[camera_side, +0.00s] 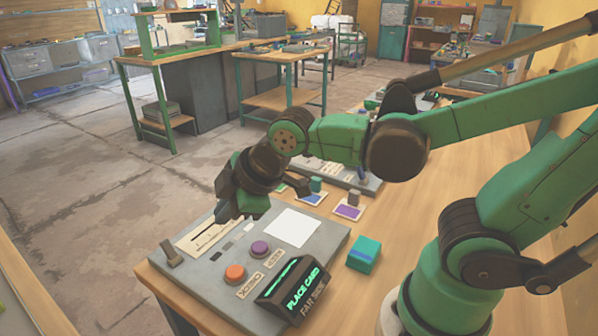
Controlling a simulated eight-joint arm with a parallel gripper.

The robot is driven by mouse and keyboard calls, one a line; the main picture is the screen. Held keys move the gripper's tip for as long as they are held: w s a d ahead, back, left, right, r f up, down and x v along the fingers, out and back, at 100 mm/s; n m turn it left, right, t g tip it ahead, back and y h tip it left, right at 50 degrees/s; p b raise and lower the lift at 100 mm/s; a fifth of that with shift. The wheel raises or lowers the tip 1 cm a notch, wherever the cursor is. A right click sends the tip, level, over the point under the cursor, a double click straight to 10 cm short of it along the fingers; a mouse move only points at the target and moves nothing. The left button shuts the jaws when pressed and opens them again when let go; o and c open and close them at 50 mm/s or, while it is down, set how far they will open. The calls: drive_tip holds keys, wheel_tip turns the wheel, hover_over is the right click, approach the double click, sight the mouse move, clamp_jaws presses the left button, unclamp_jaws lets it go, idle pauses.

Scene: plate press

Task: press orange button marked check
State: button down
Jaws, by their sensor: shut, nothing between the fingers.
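The orange button (236,273) is a round cap on the grey panel (205,275), near its front left, beside a small label (250,286) that seems to read CHECK upside down. A purple button (260,248) stands behind it to the right, with its own label (273,258). My gripper (238,213) is above the back part of the panel, pointing down, shut and empty. It is behind the orange button in the picture and apart from it. The exact height of the fingertips over the panel is hard to tell.
A teal and blue block (364,254) sits on the wooden table (370,290). Coloured cards with blocks (349,207) lie behind.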

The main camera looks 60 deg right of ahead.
sight(238, 271)
drive_tip(key=shift+f, duration=4.4)
drive_tip(key=shift+r, duration=0.1)
drive_tip(key=shift+r, duration=2.4)
drive_tip(key=s+d+r+m+h, duration=0.1)
drive_tip(key=s+d+r+m, duration=0.2)
drive_tip(key=d+m, duration=0.3)
drive_tip(key=r+m, duration=0.1)
drive_tip(key=m, duration=0.4)
drive_tip(key=shift+s+d, duration=0.15)
drive_tip(key=shift+s, duration=0.05)
